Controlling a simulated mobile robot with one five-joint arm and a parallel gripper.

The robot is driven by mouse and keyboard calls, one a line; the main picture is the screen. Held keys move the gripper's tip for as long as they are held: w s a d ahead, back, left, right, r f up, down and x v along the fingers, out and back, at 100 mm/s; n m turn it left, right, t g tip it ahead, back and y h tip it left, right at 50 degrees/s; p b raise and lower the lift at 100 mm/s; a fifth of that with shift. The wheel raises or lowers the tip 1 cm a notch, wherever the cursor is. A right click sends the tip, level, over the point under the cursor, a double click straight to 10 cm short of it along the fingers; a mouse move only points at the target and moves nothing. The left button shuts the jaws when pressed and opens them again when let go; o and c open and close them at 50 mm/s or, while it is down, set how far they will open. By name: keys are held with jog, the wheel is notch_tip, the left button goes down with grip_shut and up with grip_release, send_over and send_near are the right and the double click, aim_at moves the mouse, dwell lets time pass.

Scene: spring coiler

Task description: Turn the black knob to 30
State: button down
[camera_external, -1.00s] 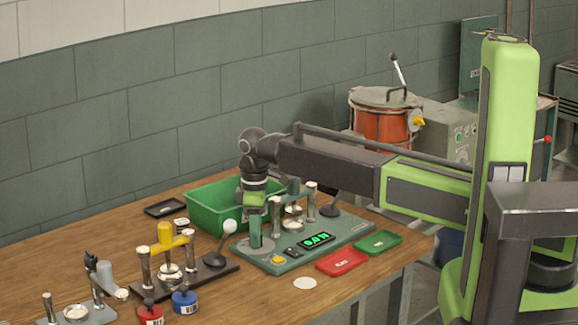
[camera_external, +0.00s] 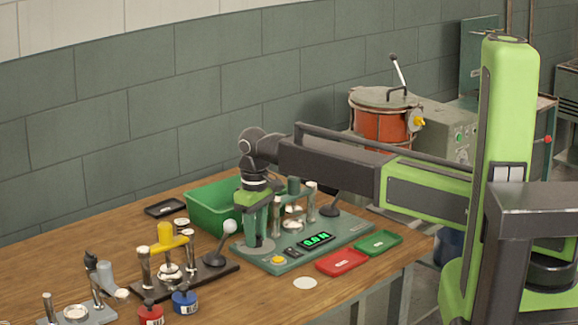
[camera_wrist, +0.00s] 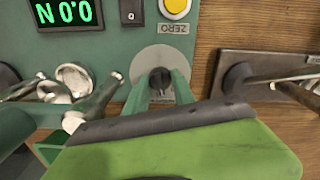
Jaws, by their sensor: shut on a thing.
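The black knob (camera_wrist: 160,78) sits on a grey round dial plate (camera_wrist: 161,57) at one end of the green tester base. My gripper (camera_wrist: 160,87) points down over it, its two green fingers closed on either side of the knob. In the external view my gripper (camera_external: 257,244) stands at the left end of the base, and its fingers hide the knob. The dial's numbers and the knob's pointer are too small to read.
A green bin (camera_external: 204,212) stands behind my gripper. A dark fixture with a white-balled lever (camera_external: 229,227) is close on the left. Red (camera_external: 341,262) and green trays lie in front.

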jog(key=shift+m, duration=1.2)
jog(key=c, duration=1.1)
grip_release()
jog(key=shift+o, duration=0.2)
jog(key=shift+r, duration=0.1)
notch_tip(320, 180, up, 17)
jog(key=p, duration=1.7)
